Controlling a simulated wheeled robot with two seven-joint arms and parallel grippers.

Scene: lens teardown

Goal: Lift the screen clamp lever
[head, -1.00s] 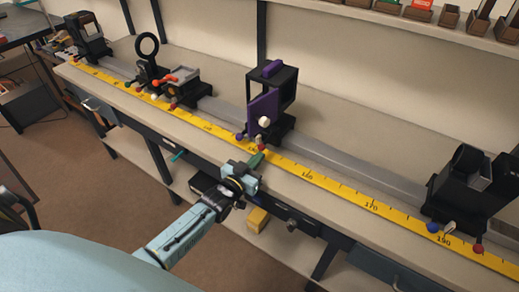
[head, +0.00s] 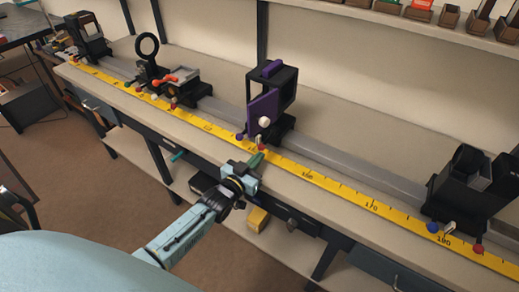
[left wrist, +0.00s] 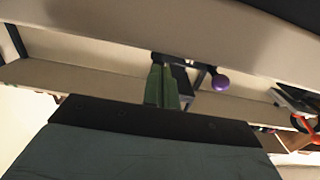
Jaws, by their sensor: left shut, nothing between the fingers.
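The screen (head: 263,112) is a purple plate in a black frame, with a white knob on its face, standing on the rail. At its foot are small levers, one with a purple knob (head: 240,137) and one with a red knob (head: 261,147). The purple knob also shows in the left wrist view (left wrist: 220,82), right of the fingers. My left gripper (head: 258,157) has green fingers, shut and empty, just in front of the screen's foot by the yellow scale. Its fingers fill the middle of the left wrist view (left wrist: 160,86). I cannot tell whether they touch a lever. My right gripper is out of view.
A yellow scale (head: 340,191) runs along the grey rail (head: 335,152) on the bench. Other holders stand on the rail: a black one (head: 465,190) at right, a ring (head: 147,46) and a clamp holder (head: 180,85) at left. A yellow block (head: 258,219) lies below.

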